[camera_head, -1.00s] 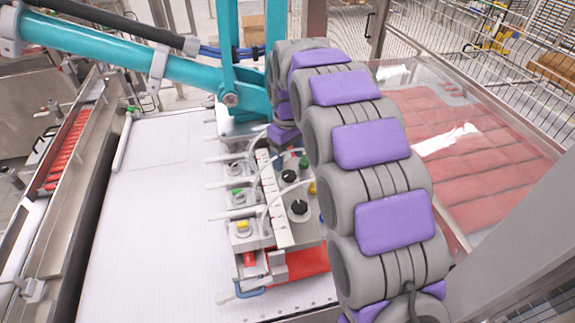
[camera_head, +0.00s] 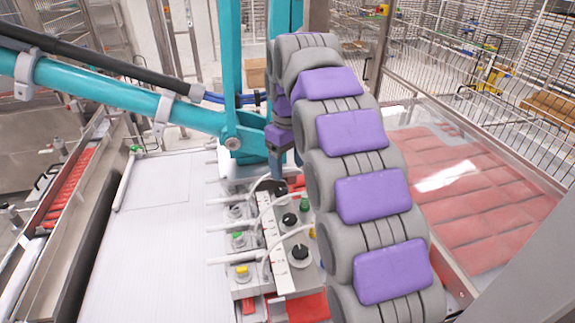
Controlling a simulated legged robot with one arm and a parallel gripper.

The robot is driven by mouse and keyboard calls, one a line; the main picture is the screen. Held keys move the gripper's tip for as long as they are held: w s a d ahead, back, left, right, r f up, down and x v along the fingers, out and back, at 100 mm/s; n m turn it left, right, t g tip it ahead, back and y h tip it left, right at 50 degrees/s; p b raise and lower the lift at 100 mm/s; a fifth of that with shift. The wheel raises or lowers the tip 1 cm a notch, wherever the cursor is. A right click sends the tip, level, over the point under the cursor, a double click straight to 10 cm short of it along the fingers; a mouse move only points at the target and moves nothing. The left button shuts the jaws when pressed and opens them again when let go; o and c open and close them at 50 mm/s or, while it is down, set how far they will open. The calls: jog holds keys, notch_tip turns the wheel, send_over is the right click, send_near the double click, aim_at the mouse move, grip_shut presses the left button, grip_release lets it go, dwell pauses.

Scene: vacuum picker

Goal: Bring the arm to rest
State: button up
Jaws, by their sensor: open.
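My arm, grey with purple pads (camera_head: 373,197), rises from the lower right and bends over at the top. Its end hangs down to my gripper (camera_head: 275,178), small and dark behind the control box (camera_head: 292,268) of the vacuum picker. My gripper is open, and nothing shows in it. Its fingertips are hard to make out against the hoses and the teal frame. The control box carries black, green and yellow knobs and white tubes. I cannot tell whether my gripper touches it.
The picker's teal beam (camera_head: 110,94) and upright stand left of and beside my arm's end. A white belt (camera_head: 140,240) lies clear at left. Red packs (camera_head: 480,195) lie under a clear cover at right. A wire fence (camera_head: 450,70) stands behind.

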jog(key=s+d+f+m+g+b, duration=0.1)
jog(key=s+d+f+m+b, duration=0.15)
jog(key=s+d, duration=0.5)
jog(key=s+d+f+m+b, duration=0.2)
jog(key=s+d+f, duration=0.15)
jog(key=s, duration=0.65)
jog(key=s+d+f+m+b, duration=0.2)
jog(key=s+f, duration=0.4)
jog(key=s, duration=0.5)
jog(key=s+d+f+m+b, duration=0.2)
jog(key=s+f, duration=0.5)
jog(key=s, duration=0.5)
jog(key=shift+d+f+m+g, duration=0.25)
jog(key=shift+d+m+g, duration=0.2)
jog(key=shift+d, duration=0.25)
